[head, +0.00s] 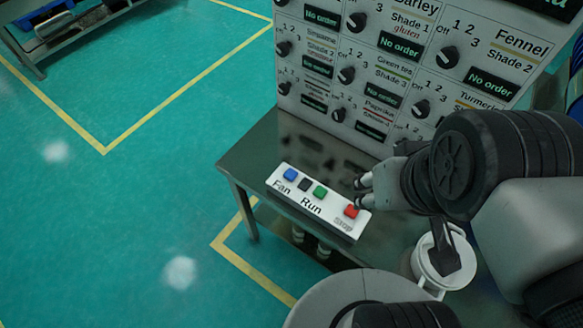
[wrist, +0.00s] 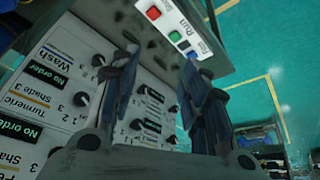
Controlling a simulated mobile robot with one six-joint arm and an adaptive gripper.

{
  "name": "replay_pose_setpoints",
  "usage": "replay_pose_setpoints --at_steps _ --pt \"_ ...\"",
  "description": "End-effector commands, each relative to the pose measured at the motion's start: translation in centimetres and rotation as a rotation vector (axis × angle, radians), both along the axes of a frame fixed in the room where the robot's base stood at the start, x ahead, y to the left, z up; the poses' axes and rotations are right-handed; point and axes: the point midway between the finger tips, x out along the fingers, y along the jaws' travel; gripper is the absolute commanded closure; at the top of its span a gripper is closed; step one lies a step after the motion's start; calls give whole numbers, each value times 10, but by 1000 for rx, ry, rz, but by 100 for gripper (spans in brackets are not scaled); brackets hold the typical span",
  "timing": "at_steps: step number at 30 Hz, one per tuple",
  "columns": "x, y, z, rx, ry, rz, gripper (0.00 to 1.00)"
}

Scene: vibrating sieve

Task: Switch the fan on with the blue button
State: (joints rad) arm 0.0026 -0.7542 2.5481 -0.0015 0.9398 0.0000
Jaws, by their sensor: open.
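A white button box (head: 325,217) sits on the metal table under the panel. Its blue button (head: 291,175) is at the left end, above the printed word "Fan". A black button, a green button (head: 320,193) and, at the right end, a red button (head: 351,211) follow. My gripper (head: 362,183) is at the red end of the box, to the right of the blue button and apart from it. In the wrist view my gripper (wrist: 160,66) is open with nothing between its fingers. The blue button (wrist: 192,55) shows there near the right finger's tip.
A panel (head: 400,60) with several rotary knobs and "No order" displays stands behind the box. The bare table top (head: 262,145) is clear to the left of the box. A white cylindrical part (head: 440,262) is beside the table. Yellow lines mark the open green floor.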

Motion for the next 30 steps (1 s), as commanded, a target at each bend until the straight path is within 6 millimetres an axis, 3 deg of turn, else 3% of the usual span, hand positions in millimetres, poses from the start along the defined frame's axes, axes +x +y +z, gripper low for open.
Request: replay_pose_setpoints --at_steps 17,30 --pt "0 0 0 0 0 0 100" --pt "0 0 0 0 0 0 100"
